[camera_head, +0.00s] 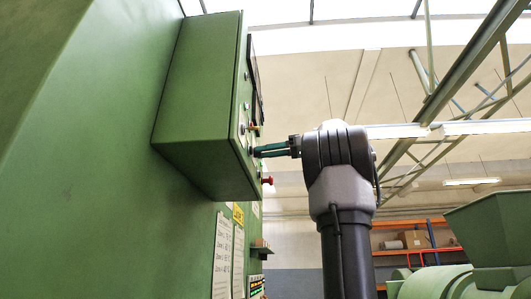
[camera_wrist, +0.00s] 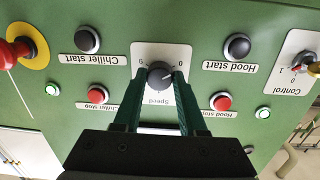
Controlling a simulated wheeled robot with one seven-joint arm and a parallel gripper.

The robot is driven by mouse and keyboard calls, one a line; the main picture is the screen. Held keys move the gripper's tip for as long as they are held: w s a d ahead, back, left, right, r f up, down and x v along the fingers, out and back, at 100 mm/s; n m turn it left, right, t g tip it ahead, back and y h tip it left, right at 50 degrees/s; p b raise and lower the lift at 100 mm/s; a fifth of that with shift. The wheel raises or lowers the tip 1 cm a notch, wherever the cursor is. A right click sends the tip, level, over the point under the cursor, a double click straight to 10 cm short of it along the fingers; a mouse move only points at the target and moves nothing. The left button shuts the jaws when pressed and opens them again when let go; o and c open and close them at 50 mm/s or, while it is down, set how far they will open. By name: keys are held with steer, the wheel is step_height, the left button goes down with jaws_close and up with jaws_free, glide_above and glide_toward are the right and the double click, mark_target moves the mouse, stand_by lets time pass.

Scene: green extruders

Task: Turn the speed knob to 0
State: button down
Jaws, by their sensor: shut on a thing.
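The speed knob (camera_wrist: 159,75) is a dark round knob on a white plate (camera_wrist: 147,51) marked Speed, with a 0 and another digit at its ends. The wrist view shows the plate upside down. A light pointer mark on the knob points toward the side of the 0. My gripper (camera_wrist: 158,82) has its two green fingers on either side of the knob, shut on it. In the head view my gripper (camera_head: 257,152) reaches left to the front of the green control box (camera_head: 197,107); the knob itself is hidden there.
Black Chiller start (camera_wrist: 87,40) and Hood start (camera_wrist: 237,46) buttons flank the plate. Red buttons (camera_wrist: 97,95) (camera_wrist: 221,101) sit close beside the fingers. A red emergency knob (camera_wrist: 14,52) and a Control switch (camera_wrist: 302,63) lie at the panel's sides.

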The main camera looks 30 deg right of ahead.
steer(key=shift+c, duration=2.3)
jaws_free()
steer(key=v, duration=1)
steer(key=shift+d, duration=0.4)
steer(key=shift+s+r, duration=0.1)
steer(key=shift+s, duration=0.05)
